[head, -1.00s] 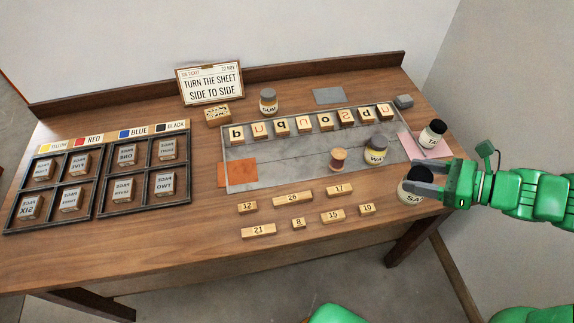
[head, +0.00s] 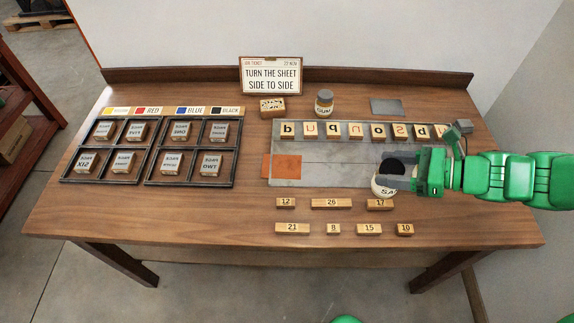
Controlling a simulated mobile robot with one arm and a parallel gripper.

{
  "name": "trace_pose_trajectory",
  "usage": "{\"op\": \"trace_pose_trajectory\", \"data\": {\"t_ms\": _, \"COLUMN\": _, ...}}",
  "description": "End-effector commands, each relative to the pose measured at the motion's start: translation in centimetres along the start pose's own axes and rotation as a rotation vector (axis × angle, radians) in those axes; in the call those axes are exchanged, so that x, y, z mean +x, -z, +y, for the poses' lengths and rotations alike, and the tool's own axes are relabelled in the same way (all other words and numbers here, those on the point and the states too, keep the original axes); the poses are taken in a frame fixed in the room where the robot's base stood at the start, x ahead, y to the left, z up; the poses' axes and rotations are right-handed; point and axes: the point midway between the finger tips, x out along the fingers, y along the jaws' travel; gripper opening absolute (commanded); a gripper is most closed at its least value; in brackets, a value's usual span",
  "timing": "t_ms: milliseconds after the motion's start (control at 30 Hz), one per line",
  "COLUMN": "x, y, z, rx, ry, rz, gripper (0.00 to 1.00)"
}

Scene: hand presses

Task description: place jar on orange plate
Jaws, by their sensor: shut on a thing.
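The orange plate (head: 282,167) is a flat orange square at the left end of a grey slab (head: 325,175), with nothing on it. My gripper (head: 386,172) reaches in from the right and is shut on a jar (head: 381,190). The jar has a dark lid and a white label starting with "SA". It is well to the right of the orange plate, at the slab's front right part; I cannot tell its height above the table. The gripper and arm hide part of the jar and the slab's right end.
Letter blocks (head: 377,131) line the slab's back edge. Numbered wooden bars (head: 331,203) lie in front. A jar labelled "GUM" (head: 325,103) and a small wooden box (head: 272,107) stand behind. Divided trays (head: 150,150) of blocks fill the left. The slab between jar and plate looks clear.

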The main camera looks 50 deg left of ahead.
Motion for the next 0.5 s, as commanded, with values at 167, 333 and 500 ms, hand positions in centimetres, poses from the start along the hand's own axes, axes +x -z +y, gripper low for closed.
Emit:
{"op": "trace_pose_trajectory", "data": {"t_ms": 167, "x": 3.3, "y": -1.5, "z": 0.4, "rx": -0.028, "ry": -0.065, "rz": 0.000, "gripper": 0.19}}
{"op": "trace_pose_trajectory", "data": {"t_ms": 333, "x": 6.2, "y": -2.9, "z": 1.0, "rx": -0.052, "ry": -0.123, "rz": 0.000, "gripper": 0.19}}
{"op": "trace_pose_trajectory", "data": {"t_ms": 500, "x": 9.1, "y": -4.3, "z": 1.8, "rx": -0.078, "ry": -0.180, "rz": 0.000, "gripper": 0.19}}
